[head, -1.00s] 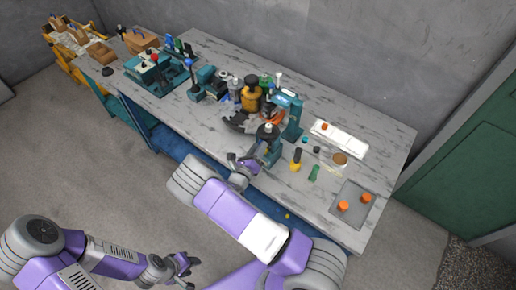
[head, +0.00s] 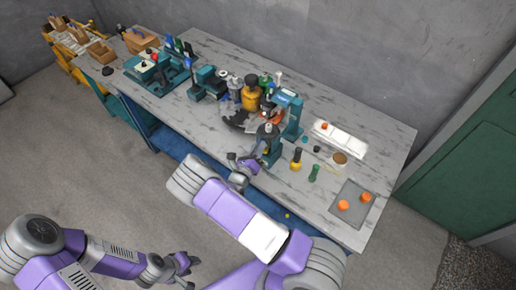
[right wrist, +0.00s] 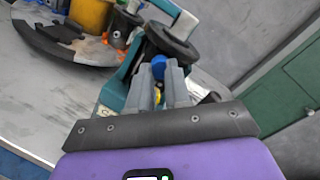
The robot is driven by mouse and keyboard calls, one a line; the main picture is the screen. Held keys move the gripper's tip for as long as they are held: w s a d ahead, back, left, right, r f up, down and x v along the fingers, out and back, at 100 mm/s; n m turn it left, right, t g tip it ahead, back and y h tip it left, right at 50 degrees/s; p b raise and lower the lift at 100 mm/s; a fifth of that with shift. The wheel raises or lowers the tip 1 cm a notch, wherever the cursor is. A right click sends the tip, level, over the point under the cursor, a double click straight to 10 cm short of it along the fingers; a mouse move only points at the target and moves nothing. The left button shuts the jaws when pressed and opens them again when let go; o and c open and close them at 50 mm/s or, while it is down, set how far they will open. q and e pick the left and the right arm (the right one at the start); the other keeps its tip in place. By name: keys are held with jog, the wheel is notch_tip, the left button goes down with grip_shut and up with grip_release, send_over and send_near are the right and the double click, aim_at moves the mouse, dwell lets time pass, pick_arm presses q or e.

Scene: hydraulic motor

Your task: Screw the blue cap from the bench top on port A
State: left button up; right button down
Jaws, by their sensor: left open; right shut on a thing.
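My right gripper (head: 247,164) is at the front edge of the bench, beside a teal stand (head: 270,150). In the right wrist view its grey fingers (right wrist: 160,84) are shut on the blue cap (right wrist: 159,66), which shows between the fingertips. A dark round disc (right wrist: 172,45) on a teal body is just beyond the cap; I cannot tell whether they touch. I cannot make out port A or its label. My left gripper (head: 183,266) is open and empty, low over the floor, away from the bench.
A yellow-brown cylinder (head: 251,94) stands by a dark curved plate (head: 236,122). Small caps, a yellow-handled tool (head: 296,158) and a green one (head: 314,172) are right of the stand. A grey tray (head: 352,208) holds orange caps.

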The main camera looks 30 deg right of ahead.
jog(key=m+b, duration=0.1)
jog(key=m, duration=0.4)
jog(key=shift+r+m, duration=0.1)
jog(key=shift+m, duration=0.3)
jog(key=m+b, duration=0.1)
jog(key=m, duration=0.3)
jog(key=shift+w+d+b, duration=0.1)
jog(key=shift+b, duration=0.2)
jog(key=c, duration=1.2)
grip_release()
jog(key=v, duration=0.3)
jog(key=shift+a, duration=0.25)
